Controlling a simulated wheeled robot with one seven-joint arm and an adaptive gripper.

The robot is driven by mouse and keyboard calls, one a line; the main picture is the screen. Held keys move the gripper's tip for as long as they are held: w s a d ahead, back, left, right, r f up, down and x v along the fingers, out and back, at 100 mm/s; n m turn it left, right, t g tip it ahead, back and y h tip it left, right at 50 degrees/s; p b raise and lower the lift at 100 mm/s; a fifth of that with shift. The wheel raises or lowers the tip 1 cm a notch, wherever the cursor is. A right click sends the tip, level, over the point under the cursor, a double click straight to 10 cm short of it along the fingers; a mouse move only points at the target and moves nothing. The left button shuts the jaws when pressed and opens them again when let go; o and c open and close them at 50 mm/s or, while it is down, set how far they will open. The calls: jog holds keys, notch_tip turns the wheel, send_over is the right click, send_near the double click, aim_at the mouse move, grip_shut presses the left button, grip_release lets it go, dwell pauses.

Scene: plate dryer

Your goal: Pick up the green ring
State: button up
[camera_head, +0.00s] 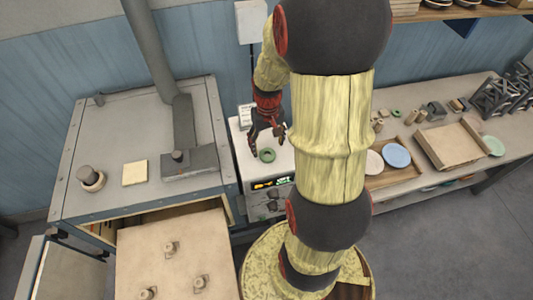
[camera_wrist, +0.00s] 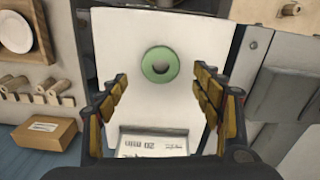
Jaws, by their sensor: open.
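The green ring (camera_head: 267,155) lies flat on top of a white machine (camera_head: 279,172) with a small lit display on its front. In the wrist view the ring (camera_wrist: 160,64) sits on the white top (camera_wrist: 203,50), near the middle of the picture and beyond the fingertips. My gripper (camera_head: 268,140) is over the machine top, close to the ring. In the wrist view my gripper (camera_wrist: 162,85) is open, with its fingers apart on either side and nothing between them. The height of the fingers above the ring is hard to tell.
A grey cabinet (camera_head: 105,130) stands left of the machine, its drawer (camera_head: 135,240) pulled out in front. A wooden tray with plates (camera_head: 396,155) lies on the workbench (camera_head: 450,115) at right. A cardboard box (camera_wrist: 45,136) shows in the wrist view.

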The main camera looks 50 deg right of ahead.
aim_at(267, 153)
notch_tip(267, 153, down, 4)
jog(key=shift+f+p, duration=0.1)
jog(key=shift+p, duration=0.2)
jog(key=shift+a, duration=0.1)
jog(key=shift+c, duration=0.5)
jog(key=c, duration=1.1)
jog(key=shift+c, duration=0.2)
